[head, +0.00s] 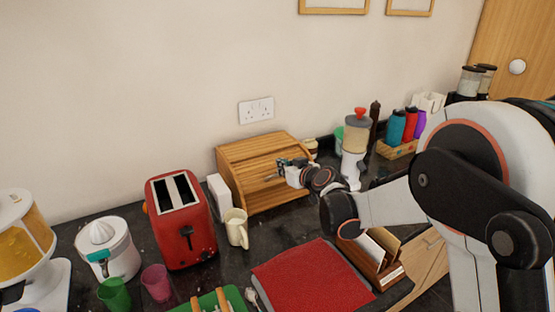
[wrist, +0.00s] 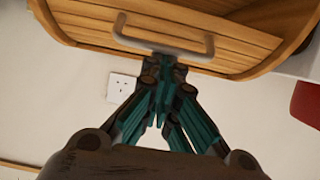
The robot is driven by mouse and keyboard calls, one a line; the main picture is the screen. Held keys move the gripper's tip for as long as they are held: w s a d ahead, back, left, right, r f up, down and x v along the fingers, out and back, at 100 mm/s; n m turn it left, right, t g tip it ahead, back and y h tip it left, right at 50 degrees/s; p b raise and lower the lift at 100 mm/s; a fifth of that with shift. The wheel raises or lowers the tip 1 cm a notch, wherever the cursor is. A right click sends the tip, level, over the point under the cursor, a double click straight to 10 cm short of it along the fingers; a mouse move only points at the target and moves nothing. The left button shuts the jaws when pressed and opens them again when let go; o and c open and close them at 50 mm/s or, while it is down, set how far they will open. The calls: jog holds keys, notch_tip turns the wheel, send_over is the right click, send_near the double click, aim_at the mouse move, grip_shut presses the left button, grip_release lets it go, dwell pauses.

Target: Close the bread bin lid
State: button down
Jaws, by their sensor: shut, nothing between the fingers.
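The wooden bread bin (head: 262,146) stands against the wall in the head view. Its slatted lid (head: 258,194) covers much of the front; my gripper (head: 284,165) hides part of it. In the wrist view the lid's slats (wrist: 235,38) and the grey bar handle (wrist: 190,54) fill the top, seen upside down. My gripper's fingertips (wrist: 163,62) are together and empty, right at the middle of the handle. I cannot tell whether they touch it, nor whether the lid is fully down.
A red toaster (head: 180,222), a cream mug (head: 236,228) and a white box (head: 219,195) stand left of the bin. A blender (head: 354,150) is to its right.

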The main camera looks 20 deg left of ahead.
jog(key=s+d+f+b, duration=0.1)
jog(key=f, duration=0.1)
jog(key=s+d+f+b, duration=0.1)
jog(key=f, duration=0.1)
jog(key=s+d+f+b, duration=0.1)
jog(key=f, duration=0.1)
jog(key=shift+d+f, duration=0.15)
jog(key=shift+d, duration=0.1)
jog(key=shift+s+d+f+b, duration=0.1)
jog(key=shift+d+f+b, duration=0.05)
jog(key=shift+f+b, duration=0.25)
jog(key=shift+s+d+f+b, duration=0.1)
jog(key=shift+d+f+b, duration=0.05)
jog(key=shift+f+b, duration=0.2)
jog(key=shift+f, duration=0.1)
